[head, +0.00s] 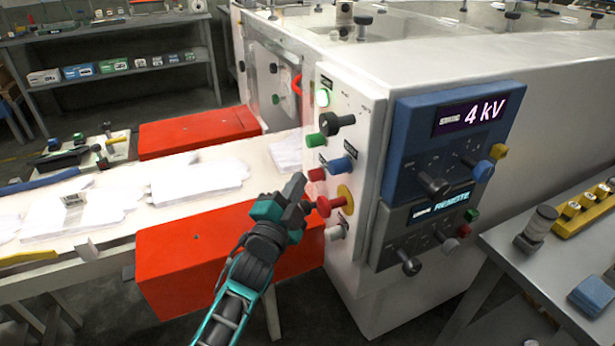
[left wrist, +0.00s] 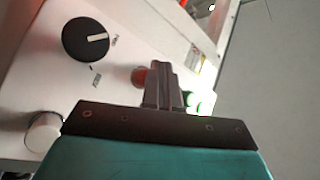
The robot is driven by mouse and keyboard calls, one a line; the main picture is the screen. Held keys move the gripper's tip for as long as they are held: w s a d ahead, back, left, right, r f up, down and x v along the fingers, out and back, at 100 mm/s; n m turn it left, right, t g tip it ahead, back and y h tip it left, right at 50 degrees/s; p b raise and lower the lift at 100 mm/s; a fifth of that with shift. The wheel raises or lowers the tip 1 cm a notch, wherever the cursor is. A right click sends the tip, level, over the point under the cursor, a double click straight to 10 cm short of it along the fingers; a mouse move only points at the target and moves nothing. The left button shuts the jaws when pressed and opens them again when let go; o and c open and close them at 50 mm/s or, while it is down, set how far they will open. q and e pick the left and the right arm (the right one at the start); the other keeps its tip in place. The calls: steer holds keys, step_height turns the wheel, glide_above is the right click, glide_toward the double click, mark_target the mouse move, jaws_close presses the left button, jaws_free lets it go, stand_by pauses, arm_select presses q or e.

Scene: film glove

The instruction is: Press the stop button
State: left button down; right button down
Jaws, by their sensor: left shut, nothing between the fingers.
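The control panel (head: 345,150) on the white machine's end carries several buttons and knobs. A small red button (head: 316,174) sits low on its left side. Below it is a red mushroom button (head: 326,206) on a yellow round plate (head: 345,198). I cannot read which is labelled stop. My left gripper (head: 297,186) is shut and empty, its tips just left of the small red button; contact cannot be told. In the left wrist view, a red button (left wrist: 139,76) shows partly behind the shut fingers (left wrist: 163,80). My right gripper is not in view.
A red box-shaped guard (head: 190,255) lies below left. White gloves (head: 200,178) lie on the conveyor. A blue display unit (head: 410,150) is right.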

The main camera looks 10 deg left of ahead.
arm_select(q)
steer(key=shift+d+r, duration=0.25)
steer(key=shift+r, duration=0.3)
steer(key=shift+s+a+f+p, duration=0.1)
steer(key=shift+s+a+p, duration=0.45)
steer(key=shift+p, duration=0.15)
steer(key=shift+a, duration=0.1)
steer(key=s+a+p, duration=0.1)
steer(key=a, duration=0.1)
steer(key=s+a+p, duration=0.1)
steer(key=a, duration=0.1)
steer(key=shift+s, duration=0.4)
